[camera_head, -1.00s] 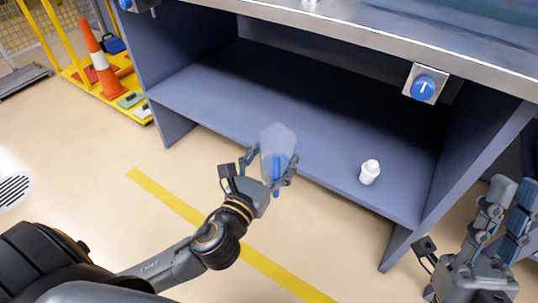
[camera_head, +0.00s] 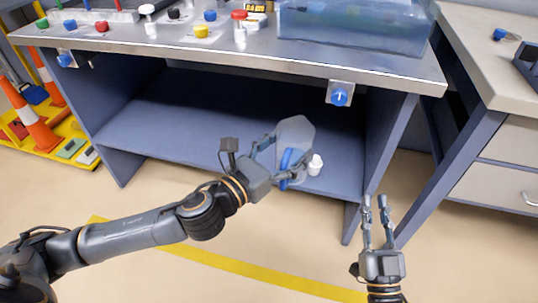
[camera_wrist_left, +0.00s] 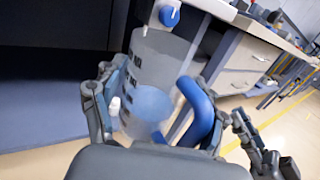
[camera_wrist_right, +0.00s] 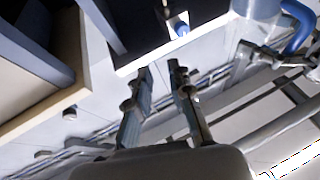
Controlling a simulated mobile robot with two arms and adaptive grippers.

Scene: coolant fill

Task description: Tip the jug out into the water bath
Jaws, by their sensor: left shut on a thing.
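The jug (camera_head: 295,134) is clear with a blue handle and is held in front of the bench's lower shelf, below the bench top. My left gripper (camera_head: 277,163) is shut on it. In the left wrist view the jug (camera_wrist_left: 158,70) shows dark markings, pale blue liquid low inside and its blue handle between the fingers. The water bath (camera_head: 352,30) is a clear blue tank on the bench top at the back right, above and beyond the jug. My right gripper (camera_head: 377,222) is open and empty, right of the jug, fingers pointing up.
The steel bench top (camera_head: 260,60) has a front edge between jug and bath. A blue knob (camera_head: 339,97) sits under that edge. Several coloured caps and knobs line the bench top. A drawer desk (camera_head: 500,130) stands right.

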